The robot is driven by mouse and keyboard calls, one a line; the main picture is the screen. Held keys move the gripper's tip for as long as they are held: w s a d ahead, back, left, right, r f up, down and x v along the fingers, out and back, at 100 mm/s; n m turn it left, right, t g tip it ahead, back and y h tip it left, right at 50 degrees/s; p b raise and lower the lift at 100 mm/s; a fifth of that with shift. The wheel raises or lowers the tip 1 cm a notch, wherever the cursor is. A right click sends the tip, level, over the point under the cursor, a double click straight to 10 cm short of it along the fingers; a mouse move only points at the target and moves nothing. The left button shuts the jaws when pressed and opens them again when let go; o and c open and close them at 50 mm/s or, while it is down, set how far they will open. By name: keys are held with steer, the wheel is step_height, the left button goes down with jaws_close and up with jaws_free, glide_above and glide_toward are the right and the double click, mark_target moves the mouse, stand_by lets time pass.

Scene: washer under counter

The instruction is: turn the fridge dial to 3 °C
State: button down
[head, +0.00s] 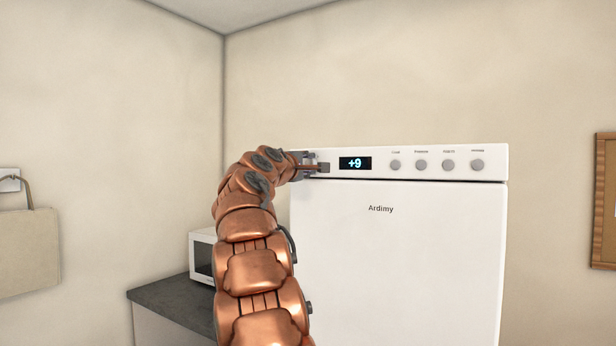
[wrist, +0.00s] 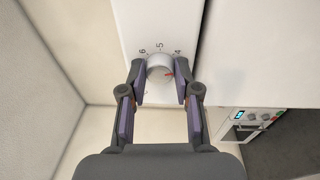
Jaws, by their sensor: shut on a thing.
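The white fridge (head: 395,260) stands against the back wall, with "Ardimy" on its door. Its display (head: 355,163) reads +9. The fridge dial (wrist: 159,64) is a round white knob with a small red mark on its right side, toward the lower right. The numbers 6, 5 and 4 show around its upper edge; other numbers are hidden or not readable. My gripper (wrist: 160,80) has one finger on each side of the dial and is shut on it. In the head view, my gripper (head: 318,166) is at the left end of the control panel, covering the dial.
Several round grey buttons (head: 421,165) sit right of the display. A white microwave (head: 202,257) stands on a dark counter (head: 165,299) left of the fridge. A bag (head: 28,250) hangs on the left wall, and a framed board (head: 605,200) is at the right.

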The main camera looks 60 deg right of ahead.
steer(key=shift+f+m+b, duration=0.1)
steer(key=shift+m+b, duration=0.65)
steer(key=shift+m, duration=0.45)
steer(key=c, duration=0.8)
jaws_free()
steer(key=shift+s+a, duration=0.1)
steer(key=shift+a, duration=0.95)
steer(key=shift+s+a+f, duration=0.1)
steer(key=shift+a, duration=0.4)
glide_toward(310, 164)
steer(key=shift+s+a+f, duration=0.1)
steer(key=shift+a+f, duration=0.05)
steer(key=shift+a, duration=0.75)
steer(key=shift+s+a+f, duration=0.1)
steer(key=shift+a, duration=0.75)
